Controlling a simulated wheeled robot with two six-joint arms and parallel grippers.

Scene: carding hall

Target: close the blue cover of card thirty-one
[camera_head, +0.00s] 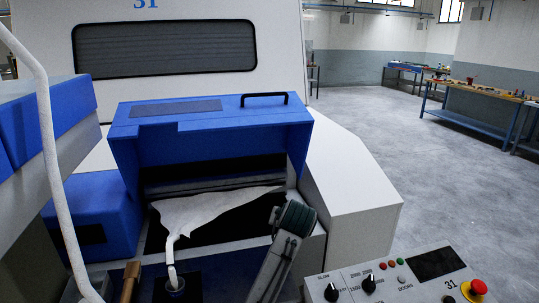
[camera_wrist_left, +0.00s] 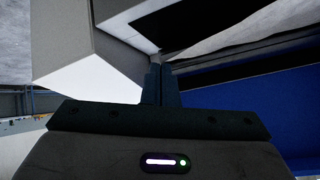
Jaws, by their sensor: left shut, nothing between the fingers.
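The blue cover (camera_head: 215,135) of the card marked 31 stands raised, with a black bar handle (camera_head: 265,95) on its top. Below it is a dark opening with rollers and a white fibre web (camera_head: 215,210) that narrows down to a dark funnel (camera_head: 174,286). My left gripper (camera_head: 275,214) is at the right front of the opening, below the cover and apart from the handle. In the left wrist view its fingers (camera_wrist_left: 161,72) are shut and empty, with a blue surface (camera_wrist_left: 270,105) to the right. My right gripper is not in view.
A white side casing (camera_head: 345,185) stands right of the opening. A control panel (camera_head: 415,280) with knobs and a red button is at lower right. A blue box (camera_head: 95,215) and a pale pipe (camera_head: 50,150) are at left. Blue workbenches (camera_head: 470,105) stand far right across open floor.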

